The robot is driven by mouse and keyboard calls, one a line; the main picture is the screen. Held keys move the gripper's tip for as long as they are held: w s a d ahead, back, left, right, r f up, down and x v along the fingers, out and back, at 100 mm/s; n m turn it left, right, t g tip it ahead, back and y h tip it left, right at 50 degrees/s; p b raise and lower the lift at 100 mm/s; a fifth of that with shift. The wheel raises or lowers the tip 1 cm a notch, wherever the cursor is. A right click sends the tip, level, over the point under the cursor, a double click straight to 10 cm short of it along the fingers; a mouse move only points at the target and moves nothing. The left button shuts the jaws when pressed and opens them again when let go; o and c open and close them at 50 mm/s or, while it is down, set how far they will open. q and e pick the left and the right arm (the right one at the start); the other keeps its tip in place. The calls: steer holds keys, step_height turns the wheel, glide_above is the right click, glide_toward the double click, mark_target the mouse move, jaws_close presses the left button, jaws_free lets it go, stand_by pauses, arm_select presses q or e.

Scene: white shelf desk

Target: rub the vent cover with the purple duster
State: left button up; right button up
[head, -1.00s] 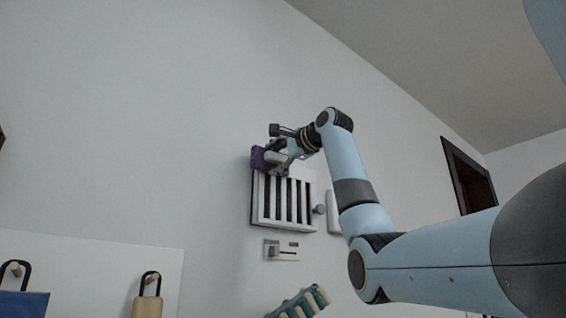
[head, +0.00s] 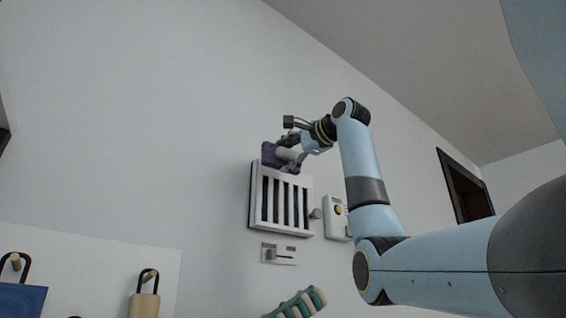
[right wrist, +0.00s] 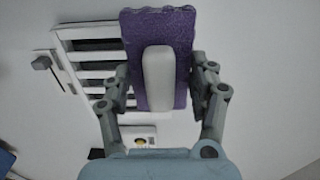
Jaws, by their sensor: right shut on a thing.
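The white vent cover (head: 281,231) with dark vertical slots hangs on the wall in the middle of the head view. The purple duster (head: 270,156) with its white handle is at the vent cover's top edge. My right gripper (head: 291,158) is shut on the duster's handle. In the right wrist view the purple duster pad (right wrist: 180,22) covers part of the vent cover (right wrist: 75,32), with the white handle (right wrist: 158,78) between the fingers. I cannot tell whether the pad touches the vent cover. My left gripper is not in view.
A slider switch (head: 279,254) is below the vent cover. A knob (head: 316,214) and a white box with a yellow button (head: 337,222) are to its right. Bags (head: 145,304) hang on pegs at lower left. The wall above is clear.

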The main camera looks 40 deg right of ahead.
steer(key=shift+s, duration=0.1)
steer(key=shift+s+a+b, duration=0.1)
steer(key=shift+s+b, duration=0.5)
steer(key=shift+s, duration=0.1)
steer(key=shift+s+a, duration=0.1)
steer(key=shift+s, duration=0.65)
steer(key=shift+w, duration=0.1)
